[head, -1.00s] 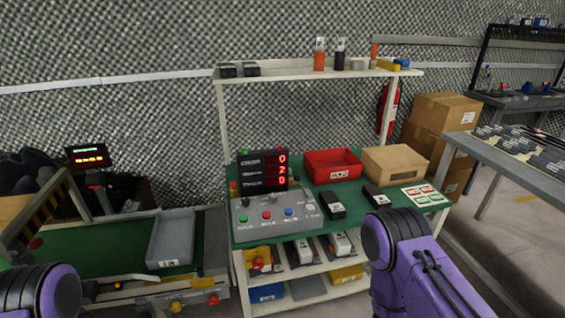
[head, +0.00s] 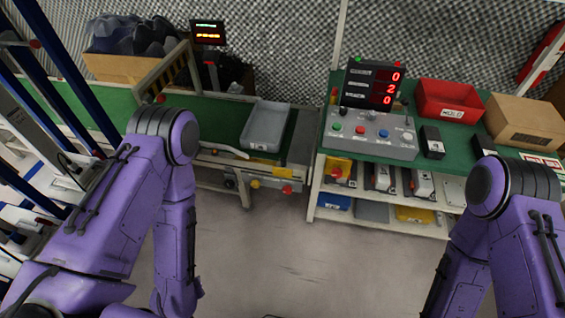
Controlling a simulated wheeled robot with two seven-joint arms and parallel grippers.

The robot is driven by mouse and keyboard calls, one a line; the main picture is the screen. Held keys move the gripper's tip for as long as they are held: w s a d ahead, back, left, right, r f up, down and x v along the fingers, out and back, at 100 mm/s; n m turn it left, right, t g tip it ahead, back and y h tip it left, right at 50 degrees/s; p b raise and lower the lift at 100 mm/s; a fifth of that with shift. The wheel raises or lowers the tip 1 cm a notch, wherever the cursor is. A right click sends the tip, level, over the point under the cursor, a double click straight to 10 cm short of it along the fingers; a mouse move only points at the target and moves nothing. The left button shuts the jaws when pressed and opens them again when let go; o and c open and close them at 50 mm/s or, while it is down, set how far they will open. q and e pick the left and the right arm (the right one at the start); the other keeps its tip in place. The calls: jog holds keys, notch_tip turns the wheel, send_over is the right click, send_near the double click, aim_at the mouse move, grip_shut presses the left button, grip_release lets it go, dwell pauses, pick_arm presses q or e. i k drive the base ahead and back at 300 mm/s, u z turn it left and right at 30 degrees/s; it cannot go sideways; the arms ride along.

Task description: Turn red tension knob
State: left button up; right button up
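A conveyor with a green belt (head: 225,113) stands ahead and to the left. Below its near side, by its right end, are a red knob (head: 287,189) and a yellow knob (head: 255,184). Another small red knob (head: 161,98) is by the striped guard at the left part of the conveyor. I cannot tell from the frames which red knob is the tension knob. Both my purple arms hang down in the head view, left and right, apart from the conveyor. Neither gripper shows; both are below the picture.
A grey tray (head: 265,126) sits on the belt's right end. The green workbench to the right holds a control box (head: 340,138), a counter display (head: 371,84), a red bin (head: 447,100) and a cardboard box (head: 523,122). Blue posts stand at far left. The floor (head: 290,240) ahead is clear.

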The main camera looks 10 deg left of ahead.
aim_at(287, 190)
jog(key=z, duration=1.75)
jog(key=k, duration=0.7)
jog(key=u, duration=1.2)
jog(key=i, duration=0.5)
